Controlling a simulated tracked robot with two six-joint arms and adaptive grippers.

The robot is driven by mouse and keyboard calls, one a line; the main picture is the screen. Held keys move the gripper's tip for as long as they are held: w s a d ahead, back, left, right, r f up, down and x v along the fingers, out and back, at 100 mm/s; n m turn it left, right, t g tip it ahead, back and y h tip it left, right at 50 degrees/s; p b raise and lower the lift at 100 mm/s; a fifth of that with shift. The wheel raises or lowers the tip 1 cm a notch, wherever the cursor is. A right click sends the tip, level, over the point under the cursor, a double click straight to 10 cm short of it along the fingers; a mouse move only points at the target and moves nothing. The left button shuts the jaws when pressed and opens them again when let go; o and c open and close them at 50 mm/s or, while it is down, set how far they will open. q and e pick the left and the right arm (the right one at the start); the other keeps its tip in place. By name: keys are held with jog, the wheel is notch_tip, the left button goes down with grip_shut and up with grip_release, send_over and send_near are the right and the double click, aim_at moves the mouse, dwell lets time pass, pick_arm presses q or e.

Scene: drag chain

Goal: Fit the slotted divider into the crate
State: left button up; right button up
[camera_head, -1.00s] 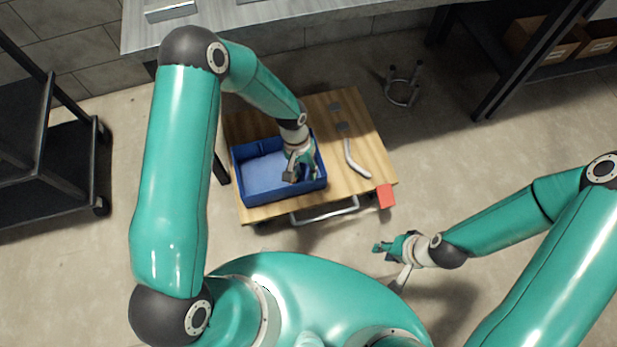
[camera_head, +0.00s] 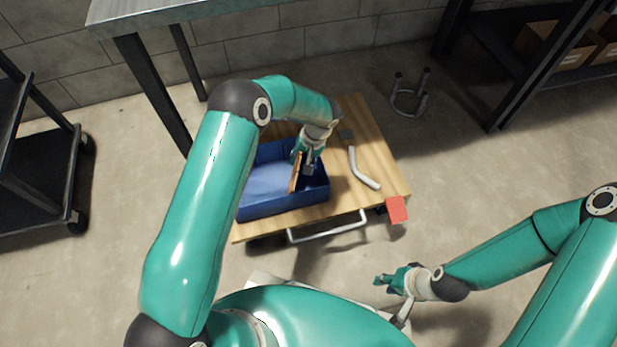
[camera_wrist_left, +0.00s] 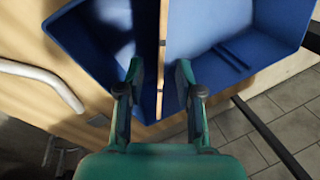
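The blue crate (camera_head: 270,206) stands on the wooden cart top; it fills much of the left wrist view (camera_wrist_left: 220,25). The slotted divider (camera_head: 294,177) is a thin brown panel standing upright inside the crate, towards its right side in the head view. In the left wrist view I look down on its narrow edge (camera_wrist_left: 162,25), with crate floor on both sides. My left gripper (camera_head: 303,160) is over the crate. Its fingers (camera_wrist_left: 160,72) stand on either side of the divider with visible gaps. My right gripper (camera_head: 381,281) is off the cart; its finger opening is unclear.
The wooden cart top (camera_head: 378,150) has a grey bent tube (camera_head: 360,170) right of the crate and a red block (camera_head: 397,209) at its corner. A metal handle (camera_head: 327,229) runs along the front. A small stool-like stand (camera_head: 408,100) is on the floor behind.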

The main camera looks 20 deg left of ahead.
aim_at(299, 164)
pick_arm(q)
jog(key=x, duration=0.3)
jog(key=shift+f, duration=0.15)
jog(key=shift+w+b+x, duration=0.1)
jog(key=shift+b+x, duration=0.6)
jog(key=shift+x, duration=0.65)
jog(key=shift+w+b+x, duration=0.15)
jog(key=shift+b+x, duration=0.5)
jog(key=shift+x, duration=0.65)
jog(key=shift+a, duration=0.15)
grip_shut()
